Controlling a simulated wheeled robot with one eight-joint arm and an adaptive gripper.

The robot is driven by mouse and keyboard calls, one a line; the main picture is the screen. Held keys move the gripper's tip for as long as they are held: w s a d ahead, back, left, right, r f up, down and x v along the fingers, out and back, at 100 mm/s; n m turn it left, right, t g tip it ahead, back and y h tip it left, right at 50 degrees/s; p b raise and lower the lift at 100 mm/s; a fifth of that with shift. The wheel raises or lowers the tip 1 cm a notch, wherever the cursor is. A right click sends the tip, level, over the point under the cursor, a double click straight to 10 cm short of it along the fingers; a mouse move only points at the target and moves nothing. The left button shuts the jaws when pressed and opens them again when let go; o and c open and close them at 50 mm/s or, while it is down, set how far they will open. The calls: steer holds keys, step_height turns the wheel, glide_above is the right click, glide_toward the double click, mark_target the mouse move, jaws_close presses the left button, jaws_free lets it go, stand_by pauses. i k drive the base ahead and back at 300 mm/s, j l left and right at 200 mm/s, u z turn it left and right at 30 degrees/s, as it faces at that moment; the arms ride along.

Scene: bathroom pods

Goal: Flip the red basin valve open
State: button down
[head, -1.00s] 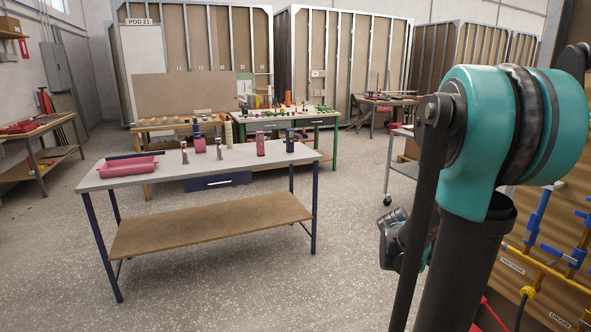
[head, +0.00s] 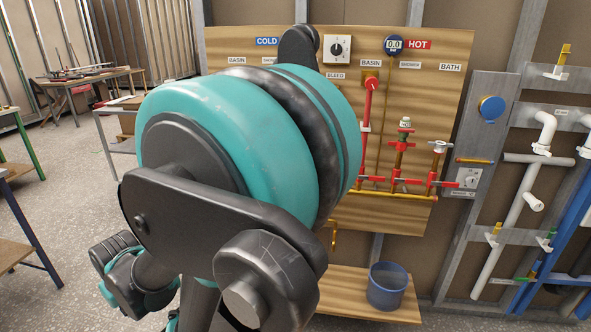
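A small red handle (head: 374,179), which I take for the basin valve, sits low near the yellow pipe. It lies roughly level, but its exact setting is too small to tell. My arm's large teal joint covers the panel's left part.
Other red-handled valves (head: 400,181) stand to the right on the same pipework. A blue bucket (head: 387,287) stands on a low wooden shelf (head: 345,306) below. White and blue pipes (head: 525,205) fill the right side. A table (head: 75,85) is at far left.

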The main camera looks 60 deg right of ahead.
mark_target(371, 179)
steer(key=k+l+z, duration=0.1)
steer(key=l, duration=0.6)
steer(key=l+z, duration=0.1)
steer(key=l, duration=0.6)
steer(key=k+z, duration=0.1)
steer(key=z, duration=1.95)
steer(key=k, duration=0.3)
